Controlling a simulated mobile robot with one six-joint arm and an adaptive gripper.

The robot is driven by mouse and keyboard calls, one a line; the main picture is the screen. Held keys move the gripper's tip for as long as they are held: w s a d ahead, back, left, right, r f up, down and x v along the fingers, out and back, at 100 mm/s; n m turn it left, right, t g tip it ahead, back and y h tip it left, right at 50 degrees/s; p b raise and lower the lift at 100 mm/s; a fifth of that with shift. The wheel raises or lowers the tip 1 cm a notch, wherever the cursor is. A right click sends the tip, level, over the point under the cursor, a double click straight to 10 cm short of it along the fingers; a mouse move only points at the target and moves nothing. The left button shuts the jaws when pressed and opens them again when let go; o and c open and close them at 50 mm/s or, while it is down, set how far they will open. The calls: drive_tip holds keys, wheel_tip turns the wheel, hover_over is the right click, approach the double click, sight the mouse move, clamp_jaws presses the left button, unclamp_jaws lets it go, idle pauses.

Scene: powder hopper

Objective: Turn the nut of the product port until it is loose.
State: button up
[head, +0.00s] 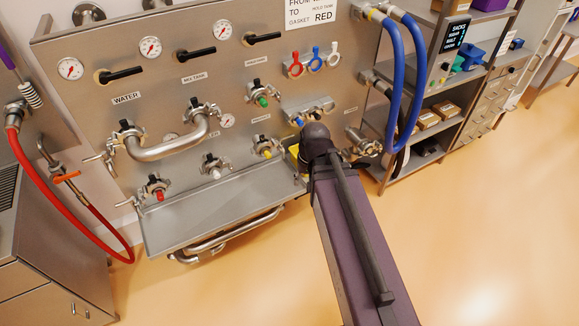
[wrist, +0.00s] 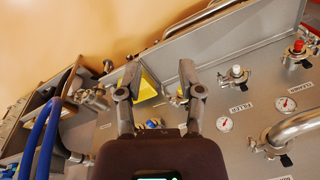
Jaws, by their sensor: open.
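A row of clamped ports with wing nuts runs along the low part of the steel panel. The red-capped port (wrist: 298,47) is at the right of the wrist view and at the lower left of the head view (head: 157,187). The white-capped port (wrist: 237,72), marked FILLER, is nearer. My gripper (wrist: 160,72) is open and empty, with a yellow-capped port (wrist: 182,92) showing behind its right finger. No nut is between the fingers. In the head view my arm hides the fingers.
A steel drip tray (head: 205,212) juts out below the ports. A bent pipe (head: 165,148) bridges two ports above it. Blue hoses (head: 396,70) hang at the right, before a shelf rack (head: 440,105). The floor in front is clear.

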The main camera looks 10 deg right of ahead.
drive_tip(key=w+a+f+m+t+y+b, duration=0.2)
drive_tip(key=w+f+m+b, duration=0.1)
drive_tip(key=w+f+b, duration=0.3)
drive_tip(key=w+a+f+m+t+y+b, duration=0.1)
drive_tip(key=w+a+f+m+y+b, duration=0.15)
drive_tip(key=w+f+b, duration=0.35)
drive_tip(key=m+t+b, duration=1.3)
drive_tip(key=m+b, duration=1.3)
drive_tip(key=b, duration=1.1)
approach(281, 150)
drive_tip(key=shift+w+f, duration=0.3)
drive_tip(key=shift+w, duration=0.35)
drive_tip(key=shift+w+a, duration=0.15)
drive_tip(key=shift+w, duration=0.05)
drive_tip(key=shift+x, duration=4.3)
drive_tip(key=shift+r, duration=0.1)
clamp_jaws()
